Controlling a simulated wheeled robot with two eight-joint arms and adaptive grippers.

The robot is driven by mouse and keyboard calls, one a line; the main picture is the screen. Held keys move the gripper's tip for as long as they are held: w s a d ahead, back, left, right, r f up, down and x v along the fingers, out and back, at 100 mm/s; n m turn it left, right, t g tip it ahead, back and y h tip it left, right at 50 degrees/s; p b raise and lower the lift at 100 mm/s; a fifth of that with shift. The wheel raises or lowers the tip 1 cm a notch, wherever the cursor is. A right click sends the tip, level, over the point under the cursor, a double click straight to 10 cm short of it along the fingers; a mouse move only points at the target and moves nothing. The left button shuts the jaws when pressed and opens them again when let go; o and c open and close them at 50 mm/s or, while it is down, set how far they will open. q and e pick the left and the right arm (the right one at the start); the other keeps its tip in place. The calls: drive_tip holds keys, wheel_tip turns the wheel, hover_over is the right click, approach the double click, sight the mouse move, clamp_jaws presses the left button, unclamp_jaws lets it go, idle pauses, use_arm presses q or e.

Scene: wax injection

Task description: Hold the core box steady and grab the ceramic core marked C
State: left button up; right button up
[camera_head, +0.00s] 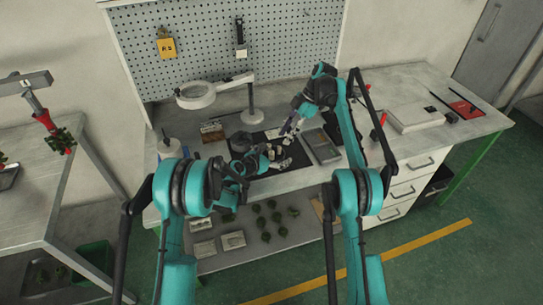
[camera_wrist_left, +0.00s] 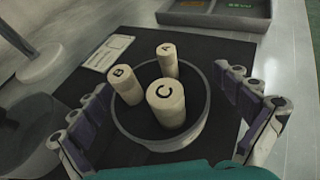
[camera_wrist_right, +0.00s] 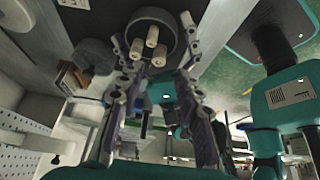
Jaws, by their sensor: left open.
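The core box is a round grey dish (camera_wrist_left: 203,128) on a black mat. Three cream cylinders stand in it: ceramic core C (camera_wrist_left: 166,105) nearest in the left wrist view, core B (camera_wrist_left: 125,86) to its left and core A (camera_wrist_left: 167,61) behind. My left gripper (camera_wrist_left: 165,82) is open with a finger on each side of the dish; I cannot tell whether they touch it. My right gripper (camera_wrist_right: 161,36) is open and empty. In the right wrist view the dish (camera_wrist_right: 172,17) and cores lie beyond its fingertips; their letters cannot be read there.
A grey compartment tray (camera_head: 322,146) lies right of the mat. A ring magnifier lamp (camera_head: 198,95) stands behind and to the left. A dark round bowl (camera_wrist_left: 28,130) is left of the dish. A white box (camera_head: 412,117) sits farther right on the bench.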

use_arm(q)
drive_tip(key=shift+w, duration=0.1)
drive_tip(key=c, duration=1.9)
drive_tip(key=shift+c, duration=0.2)
use_arm(e)
drive_tip(key=shift+c, duration=1)
use_arm(q)
drive_tip(key=shift+c, duration=0.2)
drive_tip(key=shift+d, duration=0.1)
use_arm(e)
wheel_tip(320, 180, up, 5)
drive_tip(key=m+t+h, duration=0.2)
drive_tip(key=m+h, duration=0.3)
drive_tip(key=m, duration=0.3)
hover_over(272, 153)
drive_tip(key=shift+m+h, duration=0.3)
wheel_tip(272, 153, down, 12)
drive_tip(key=shift+w+r, duration=0.1)
drive_tip(key=shift+r, duration=0.05)
